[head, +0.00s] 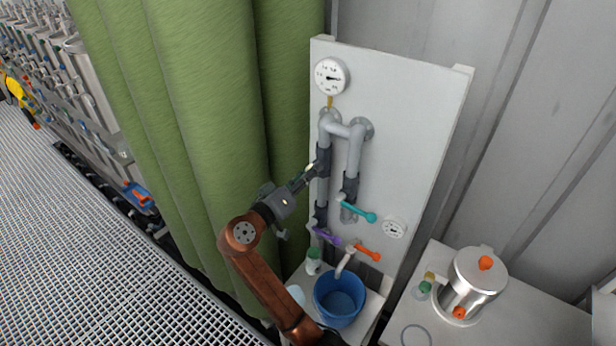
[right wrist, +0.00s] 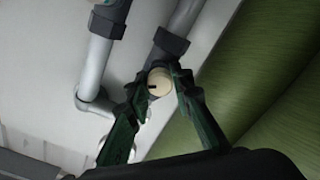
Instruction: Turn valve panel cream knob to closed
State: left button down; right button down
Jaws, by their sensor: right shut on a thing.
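The valve panel (head: 415,120) is a white upright board with grey pipes. The cream knob (right wrist: 159,82) is round, with a dark mark on its face, and sits on a grey pipe with dark fittings. My right gripper (right wrist: 160,88) has one finger on each side of the knob and is shut on it. In the head view, my right gripper (head: 312,174) reaches the left pipe from the left and largely hides the knob. My left gripper is not in view.
Teal (head: 357,209), purple (head: 326,235) and orange (head: 366,252) handles sit lower on the panel. A blue bucket (head: 326,298) stands below. Green vessels (head: 195,110) rise close at the left. A steel pot (head: 478,278) stands on the right table.

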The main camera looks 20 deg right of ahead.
jog(key=m+b, duration=0.1)
jog(key=m, duration=0.1)
jog(key=m+b, duration=0.2)
jog(key=shift+f, duration=0.35)
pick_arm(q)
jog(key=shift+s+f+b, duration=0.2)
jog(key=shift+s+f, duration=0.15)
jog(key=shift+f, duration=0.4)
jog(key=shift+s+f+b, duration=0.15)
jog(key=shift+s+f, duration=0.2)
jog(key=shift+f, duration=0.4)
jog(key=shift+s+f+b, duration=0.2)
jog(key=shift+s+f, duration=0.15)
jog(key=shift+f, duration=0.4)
pick_arm(e)
jog(key=shift+r+m, duration=0.1)
jog(key=shift+m, duration=0.8)
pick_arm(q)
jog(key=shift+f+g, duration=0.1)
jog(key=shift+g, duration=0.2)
pick_arm(e)
jog(key=shift+r, duration=0.1)
jog(key=c, duration=1.7)
grip_release()
jog(key=shift+r, duration=0.1)
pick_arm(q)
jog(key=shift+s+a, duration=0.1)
